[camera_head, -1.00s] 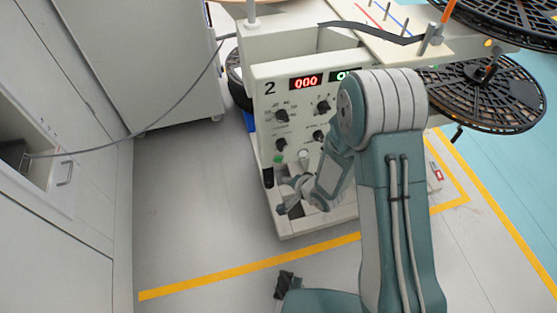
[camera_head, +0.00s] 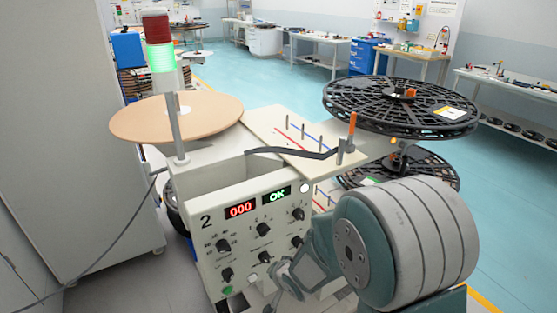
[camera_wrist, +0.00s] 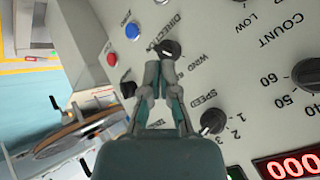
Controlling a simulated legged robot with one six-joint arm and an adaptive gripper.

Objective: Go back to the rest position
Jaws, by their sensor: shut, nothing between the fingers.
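My gripper (camera_wrist: 160,72) is shut and empty in the wrist view. Its fingertips appear in front of the control panel, just below the DIRECTION knob (camera_wrist: 170,48); I cannot tell whether they touch it. The SPEED knob (camera_wrist: 212,121) is to the lower right of the fingers. In the head view my arm stands at the lower right, partly covering the cream panel of station 2 (camera_head: 215,265).
A lamp tower (camera_head: 161,60) glows green beside a brown disc (camera_head: 200,112). Black reels (camera_head: 400,100) overhang the station's right side. A grey cabinet (camera_head: 70,140) stands at left, with a cable in front. The blue floor (camera_head: 285,80) behind is open.

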